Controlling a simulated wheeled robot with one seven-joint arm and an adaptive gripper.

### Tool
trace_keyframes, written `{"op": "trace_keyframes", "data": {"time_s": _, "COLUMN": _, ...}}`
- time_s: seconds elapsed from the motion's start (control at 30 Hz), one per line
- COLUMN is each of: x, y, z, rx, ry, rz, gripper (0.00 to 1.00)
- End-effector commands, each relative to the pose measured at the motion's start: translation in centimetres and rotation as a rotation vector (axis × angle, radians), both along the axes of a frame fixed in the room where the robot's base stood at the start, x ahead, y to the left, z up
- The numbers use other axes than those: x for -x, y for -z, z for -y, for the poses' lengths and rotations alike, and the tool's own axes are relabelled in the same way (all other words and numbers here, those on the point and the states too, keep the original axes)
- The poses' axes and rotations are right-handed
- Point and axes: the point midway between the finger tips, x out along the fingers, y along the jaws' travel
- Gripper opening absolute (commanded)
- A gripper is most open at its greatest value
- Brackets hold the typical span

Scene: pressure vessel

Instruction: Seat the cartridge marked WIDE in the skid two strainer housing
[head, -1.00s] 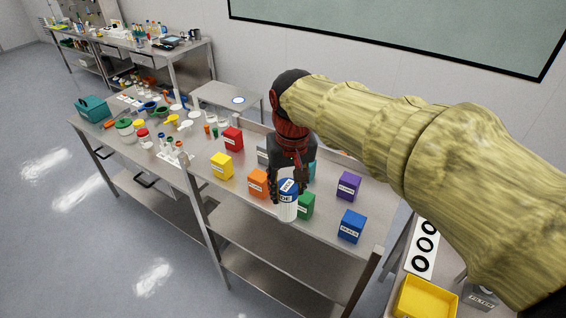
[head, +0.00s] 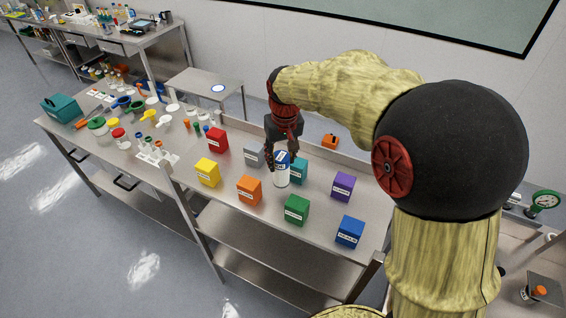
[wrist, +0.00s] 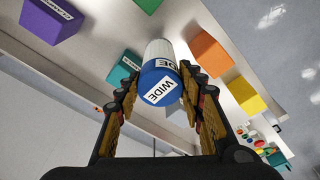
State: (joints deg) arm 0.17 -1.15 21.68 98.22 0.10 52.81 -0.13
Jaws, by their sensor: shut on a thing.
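The cartridge marked WIDE (head: 282,174) is a white cylinder with a blue cap. My gripper (head: 283,160) is shut on it around the cap and holds it upright above the steel table, among the coloured boxes. In the wrist view the cartridge (wrist: 161,72) sits between both fingers of my gripper (wrist: 163,95), and the label WIDE reads on the cap. I cannot identify the skid two strainer housing in these views.
Red (head: 216,139), yellow (head: 207,172), orange (head: 249,190), green (head: 296,209), blue (head: 349,231) and purple (head: 342,186) boxes stand around the cartridge. A green-rimmed gauge (head: 544,201) is at the far right. Cluttered small items fill the table's left part.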

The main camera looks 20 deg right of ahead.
Motion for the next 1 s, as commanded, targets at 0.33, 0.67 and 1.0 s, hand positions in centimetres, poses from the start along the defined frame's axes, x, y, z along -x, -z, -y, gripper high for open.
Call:
{"op": "trace_keyframes", "data": {"time_s": 0.33, "x": -2.0, "y": 2.8, "z": 1.2, "rx": 0.000, "ry": 0.001, "rz": -0.001, "gripper": 0.00}}
{"op": "trace_keyframes", "data": {"time_s": 0.67, "x": -2.1, "y": 5.8, "z": 1.2, "rx": 0.000, "ry": 0.000, "rz": 0.003, "gripper": 0.00}}
{"op": "trace_keyframes", "data": {"time_s": 1.0, "x": -2.1, "y": 6.1, "z": 1.2, "rx": 0.000, "ry": 0.000, "rz": 0.002, "gripper": 0.40}}
